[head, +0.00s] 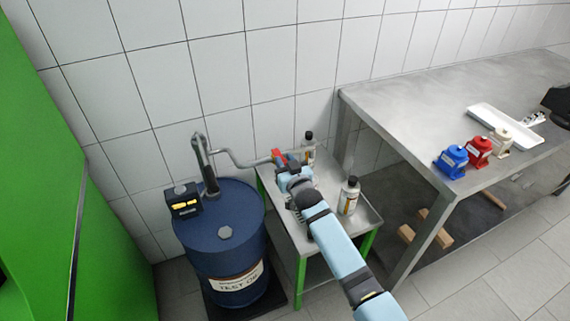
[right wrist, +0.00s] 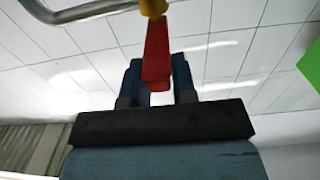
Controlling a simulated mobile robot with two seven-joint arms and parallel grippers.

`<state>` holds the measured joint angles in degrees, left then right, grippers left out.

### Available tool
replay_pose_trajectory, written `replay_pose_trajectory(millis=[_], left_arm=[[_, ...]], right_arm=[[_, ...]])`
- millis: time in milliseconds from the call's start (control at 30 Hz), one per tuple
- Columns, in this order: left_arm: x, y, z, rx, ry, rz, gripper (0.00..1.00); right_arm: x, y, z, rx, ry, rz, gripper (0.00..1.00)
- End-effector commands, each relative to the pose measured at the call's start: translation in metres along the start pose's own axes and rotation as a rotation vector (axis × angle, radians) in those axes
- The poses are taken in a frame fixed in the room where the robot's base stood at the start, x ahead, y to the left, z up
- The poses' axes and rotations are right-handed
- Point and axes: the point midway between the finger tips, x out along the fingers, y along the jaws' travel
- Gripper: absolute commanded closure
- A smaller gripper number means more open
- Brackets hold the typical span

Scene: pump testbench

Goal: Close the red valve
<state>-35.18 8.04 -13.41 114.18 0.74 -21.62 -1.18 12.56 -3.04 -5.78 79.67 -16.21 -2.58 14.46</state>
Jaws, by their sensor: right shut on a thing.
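The red valve (head: 277,156) is a small red lever at the end of the curved grey pipe above the small metal table. In the right wrist view the red lever (right wrist: 156,50) hangs from a yellow fitting and reaches down between the two fingers. My right gripper (head: 285,168) is shut on the red lever; in the right wrist view its fingers (right wrist: 160,80) are on either side of the lever's lower end. My left gripper is not in view.
A blue oil drum (head: 220,262) with a pump stands left of the small metal table (head: 270,191). Bottles (head: 349,196) stand on that table near my arm. A large workbench (head: 400,101) with blue, red and white containers is at right. A green panel (head: 42,180) is at far left.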

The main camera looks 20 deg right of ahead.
Motion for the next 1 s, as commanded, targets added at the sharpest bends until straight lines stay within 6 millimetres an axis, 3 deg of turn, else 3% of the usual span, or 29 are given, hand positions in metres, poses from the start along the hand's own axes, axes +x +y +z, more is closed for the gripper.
replay_pose_trajectory(millis=[467,500,567,867,1000], left_arm=[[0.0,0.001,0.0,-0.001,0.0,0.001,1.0],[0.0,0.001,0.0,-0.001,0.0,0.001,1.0],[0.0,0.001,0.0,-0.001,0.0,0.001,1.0],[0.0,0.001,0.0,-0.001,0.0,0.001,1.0],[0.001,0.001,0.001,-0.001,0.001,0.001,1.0]], right_arm=[[0.001,-0.001,0.0,0.001,0.0,0.001,1.0],[0.001,-0.001,0.0,0.001,0.0,0.001,0.68],[0.001,0.0,0.0,0.001,0.0,0.001,0.55],[-0.001,0.0,0.0,0.001,0.0,0.002,0.55],[-0.014,0.0,0.001,0.001,0.0,0.002,0.55]])
